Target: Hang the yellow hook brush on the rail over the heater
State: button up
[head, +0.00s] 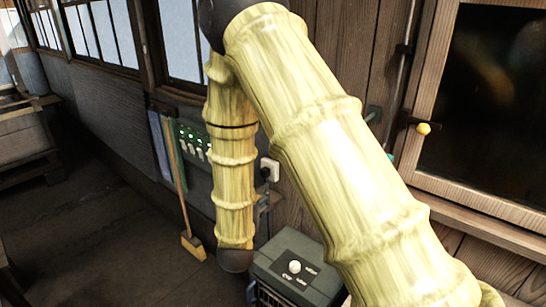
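A green-grey box with a white knob on top and a slatted front (297,272), which looks like the heater, stands low at the bottom middle against the wood wall. My arm covers its right side. I cannot make out the yellow hook brush for sure. A long-handled broom with a tan head (193,245) leans on the wall to the left. A small green bracket (373,113) shows on the wall behind my arm. Whether it carries the rail I cannot tell; no rail shows clearly. My gripper is not in view; only my arm links show.
A panel with green lights (190,136) and a white socket (269,169) are on the wall. Open floor (100,235) lies at the left, before a wooden bench (25,150).

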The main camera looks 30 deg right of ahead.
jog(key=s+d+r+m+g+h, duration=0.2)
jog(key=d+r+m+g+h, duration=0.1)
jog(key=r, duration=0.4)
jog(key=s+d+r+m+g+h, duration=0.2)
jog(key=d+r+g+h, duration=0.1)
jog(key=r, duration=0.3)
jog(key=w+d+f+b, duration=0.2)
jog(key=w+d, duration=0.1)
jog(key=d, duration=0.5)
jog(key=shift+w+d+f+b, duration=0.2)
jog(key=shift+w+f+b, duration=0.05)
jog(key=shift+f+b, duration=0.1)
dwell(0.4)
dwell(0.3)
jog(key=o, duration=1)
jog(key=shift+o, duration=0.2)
